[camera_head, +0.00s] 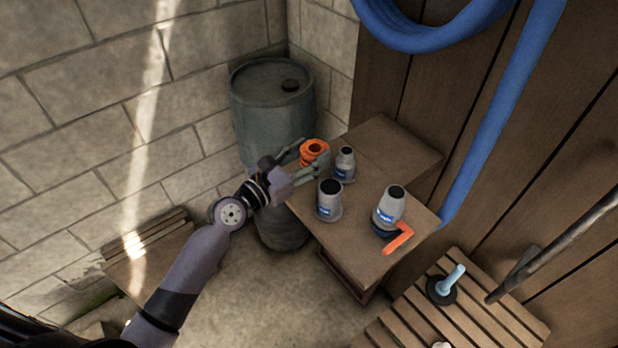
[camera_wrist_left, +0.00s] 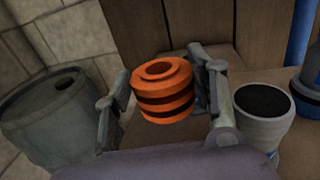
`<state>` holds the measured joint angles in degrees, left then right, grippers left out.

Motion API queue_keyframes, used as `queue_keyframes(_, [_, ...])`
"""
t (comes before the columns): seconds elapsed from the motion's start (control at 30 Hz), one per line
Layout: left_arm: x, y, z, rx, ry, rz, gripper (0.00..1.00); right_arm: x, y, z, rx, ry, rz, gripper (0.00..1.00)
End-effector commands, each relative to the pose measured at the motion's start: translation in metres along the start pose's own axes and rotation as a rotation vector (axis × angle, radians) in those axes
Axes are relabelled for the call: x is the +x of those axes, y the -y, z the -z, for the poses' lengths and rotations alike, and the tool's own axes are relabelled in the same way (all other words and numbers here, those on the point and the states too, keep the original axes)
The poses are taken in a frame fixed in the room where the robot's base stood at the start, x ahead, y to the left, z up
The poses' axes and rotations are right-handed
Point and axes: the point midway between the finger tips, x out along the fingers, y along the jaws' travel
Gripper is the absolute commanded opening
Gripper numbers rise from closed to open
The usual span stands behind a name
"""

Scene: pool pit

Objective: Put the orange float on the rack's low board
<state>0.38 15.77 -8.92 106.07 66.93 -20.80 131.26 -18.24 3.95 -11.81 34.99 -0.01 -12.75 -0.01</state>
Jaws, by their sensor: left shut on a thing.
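The orange float (camera_head: 314,149), a ringed spool shape with a hole in its top, is between the fingers of my left gripper (camera_head: 312,154). The wrist view shows the float (camera_wrist_left: 163,91) roughly upright, with a finger of my left gripper (camera_wrist_left: 163,100) on each side, shut on it. In the head view it is at the far left edge of a brown wooden stand (camera_head: 355,222). I cannot tell whether it touches the wood. A further wooden board (camera_head: 395,142) adjoins behind. Which surface is the rack's low board is not clear. My right gripper is not in view.
Grey bottles (camera_head: 329,201), (camera_head: 344,165), (camera_head: 390,207) stand on the wooden stand close to the float. An orange-red angled piece (camera_head: 400,238) lies at its right. A grey-green barrel (camera_head: 262,108) stands left of the gripper. A slatted bench (camera_head: 480,318) is lower right.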

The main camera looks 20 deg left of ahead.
Motion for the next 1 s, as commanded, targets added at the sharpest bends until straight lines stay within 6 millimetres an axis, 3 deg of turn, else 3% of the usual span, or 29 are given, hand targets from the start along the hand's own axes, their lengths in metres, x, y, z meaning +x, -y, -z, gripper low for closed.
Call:
queue_keyframes(0.03, [-0.001, -0.001, 0.012, 0.002, -0.002, -0.001, 0.24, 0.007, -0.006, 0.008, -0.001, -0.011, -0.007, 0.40])
queue_keyframes(0.23, [0.000, -0.001, 0.028, 0.001, 0.000, 0.000, 0.24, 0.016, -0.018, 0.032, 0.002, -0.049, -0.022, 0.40])
queue_keyframes(0.47, [0.000, -0.001, 0.062, 0.002, -0.001, 0.000, 0.24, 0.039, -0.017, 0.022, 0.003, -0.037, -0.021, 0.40])
queue_keyframes(0.9, [0.000, -0.001, 0.067, 0.000, 0.001, -0.001, 0.24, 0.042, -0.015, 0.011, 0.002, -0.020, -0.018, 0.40])
queue_keyframes(0.93, [0.000, -0.001, 0.067, 0.000, 0.001, -0.001, 0.52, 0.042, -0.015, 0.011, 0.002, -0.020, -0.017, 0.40])
queue_keyframes(1.0, [0.000, -0.001, 0.066, 0.001, 0.000, -0.001, 0.57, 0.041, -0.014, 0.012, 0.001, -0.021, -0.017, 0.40])
